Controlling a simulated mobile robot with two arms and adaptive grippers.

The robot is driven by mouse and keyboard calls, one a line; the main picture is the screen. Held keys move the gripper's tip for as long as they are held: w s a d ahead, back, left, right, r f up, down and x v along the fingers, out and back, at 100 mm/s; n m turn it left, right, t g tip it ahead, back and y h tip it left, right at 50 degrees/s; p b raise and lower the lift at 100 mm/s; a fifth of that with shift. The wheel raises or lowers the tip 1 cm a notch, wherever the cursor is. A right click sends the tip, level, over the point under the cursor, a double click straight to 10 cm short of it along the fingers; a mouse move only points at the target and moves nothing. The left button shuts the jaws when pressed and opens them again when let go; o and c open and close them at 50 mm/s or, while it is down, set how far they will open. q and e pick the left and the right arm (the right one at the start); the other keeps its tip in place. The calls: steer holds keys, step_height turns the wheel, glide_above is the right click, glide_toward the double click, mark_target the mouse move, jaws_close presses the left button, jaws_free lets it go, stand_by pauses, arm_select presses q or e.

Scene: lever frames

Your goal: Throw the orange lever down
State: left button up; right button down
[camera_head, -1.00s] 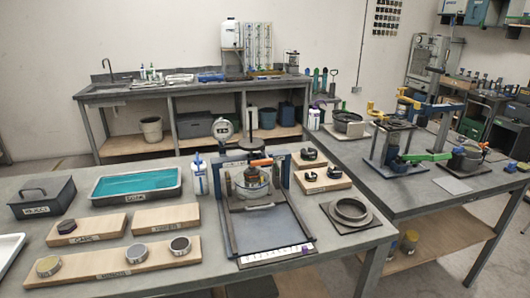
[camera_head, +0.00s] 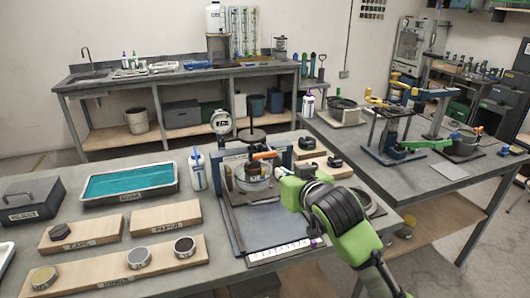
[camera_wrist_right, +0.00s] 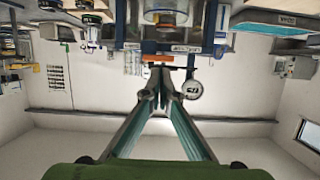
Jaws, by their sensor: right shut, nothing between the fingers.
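The orange lever (camera_head: 264,155) sticks out to the right from the top of the press-like fixture (camera_head: 252,180) on the near bench, roughly level. In the wrist view, which looks upside down, the orange lever (camera_wrist_right: 158,58) shows just beyond the fingertips. My right gripper (camera_head: 282,172), on a green arm, is just right of the fixture and close to the lever's free end. Its fingers (camera_wrist_right: 160,74) are shut with nothing between them. I cannot tell whether they touch the lever. The arm hides part of the grey ring behind it. My left gripper is not in view.
A teal-filled tray (camera_head: 88,203) and wooden blocks with pucks (camera_head: 112,286) lie farther left. Black parts on wooden blocks (camera_head: 316,163) sit behind my right gripper.

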step_height(320, 180, up, 6)
steer(key=w+a+t, duration=0.1)
steer(key=w, duration=0.1)
steer(key=shift+w+a+y, duration=0.25)
steer(key=shift+w+y, duration=0.05)
steer(key=shift+w, duration=0.15)
steer(key=w+a+f+p, duration=0.2)
steer(key=w+f, duration=0.4)
steer(key=w, duration=0.3)
steer(key=shift+a+f+p, duration=0.2)
steer(key=shift+a+p, duration=0.15)
steer(key=shift+a, duration=0.15)
